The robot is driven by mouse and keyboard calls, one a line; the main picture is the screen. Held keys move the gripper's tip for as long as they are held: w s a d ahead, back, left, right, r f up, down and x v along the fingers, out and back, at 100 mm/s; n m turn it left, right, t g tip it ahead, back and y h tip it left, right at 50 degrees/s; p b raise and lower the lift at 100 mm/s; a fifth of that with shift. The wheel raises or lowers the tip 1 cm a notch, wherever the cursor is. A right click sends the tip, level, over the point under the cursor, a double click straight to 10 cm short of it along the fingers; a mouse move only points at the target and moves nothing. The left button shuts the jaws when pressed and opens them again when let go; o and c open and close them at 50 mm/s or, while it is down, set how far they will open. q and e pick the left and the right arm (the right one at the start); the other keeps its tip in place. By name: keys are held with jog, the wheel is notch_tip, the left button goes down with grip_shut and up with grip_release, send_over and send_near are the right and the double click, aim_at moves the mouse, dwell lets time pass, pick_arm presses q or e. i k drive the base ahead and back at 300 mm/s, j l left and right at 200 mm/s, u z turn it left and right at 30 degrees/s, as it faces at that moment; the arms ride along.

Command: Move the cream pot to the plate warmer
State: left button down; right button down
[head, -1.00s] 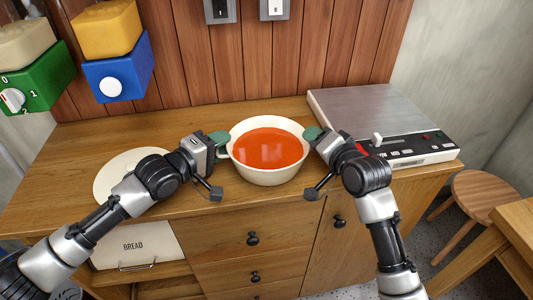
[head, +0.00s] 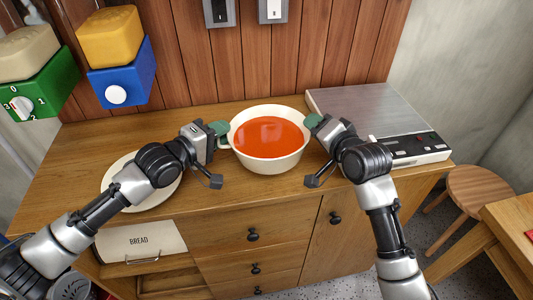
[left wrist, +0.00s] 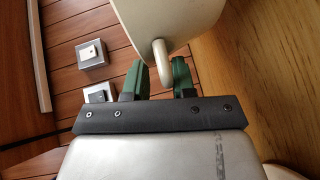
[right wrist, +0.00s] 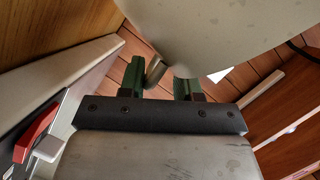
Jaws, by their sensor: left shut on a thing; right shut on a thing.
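The cream pot (head: 268,165), full of orange-red soup, is at the middle of the wooden counter, upright. I cannot tell whether its base touches the counter. My left gripper (head: 221,130) is shut on its left handle, which shows between the green fingers in the left wrist view (left wrist: 160,60). My right gripper (head: 312,121) is shut on its right handle, which shows in the right wrist view (right wrist: 155,72). The plate warmer (head: 365,104), with a flat metal top and a control panel, stands on the counter to the right; its top is bare.
A white plate (head: 163,197) lies on the counter at left, partly under my left arm. Green (head: 40,85) and blue (head: 122,75) dispensers hang at upper left. A wooden wall stands behind. Drawers and a bread bin (head: 140,242) are below. A stool (head: 478,190) stands at right.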

aim_at(369, 108)
jog(key=i+l, duration=0.15)
jog(key=l, duration=0.25)
jog(key=i+l, duration=0.15)
jog(key=l, duration=0.3)
jog(key=i+l, duration=0.1)
jog(key=l, duration=0.3)
jog(key=i+l+u, duration=0.1)
jog(key=l, duration=0.35)
jog(key=i, duration=0.05)
